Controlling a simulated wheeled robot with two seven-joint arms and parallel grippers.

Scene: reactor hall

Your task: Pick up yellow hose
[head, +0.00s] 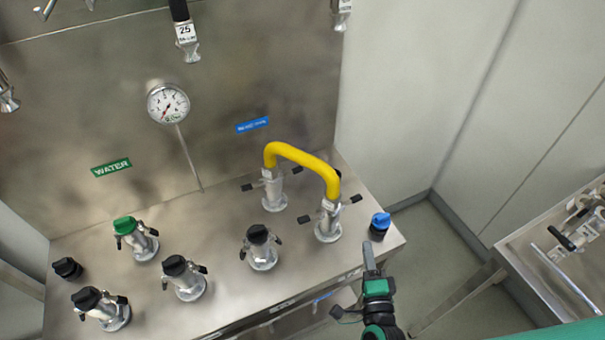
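The yellow hose (303,158) is a short, thick, bent tube at the right of the steel bench. It arches between two metal couplings with black levers, the rear-left coupling (273,191) and the front-right coupling (328,224). Both its ends sit on these couplings. My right gripper (369,254) is at the bench's right front edge, below and right of the hose and apart from it. It is seen edge-on, so I cannot tell its opening. My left gripper is not in view.
A blue cap (381,220) stands at the bench's right edge, close to my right gripper. Several black-capped couplings (262,247) and a green-capped one (135,238) stand on the bench (215,227). A gauge (168,103) is on the back panel. Another bench (540,272) is at right.

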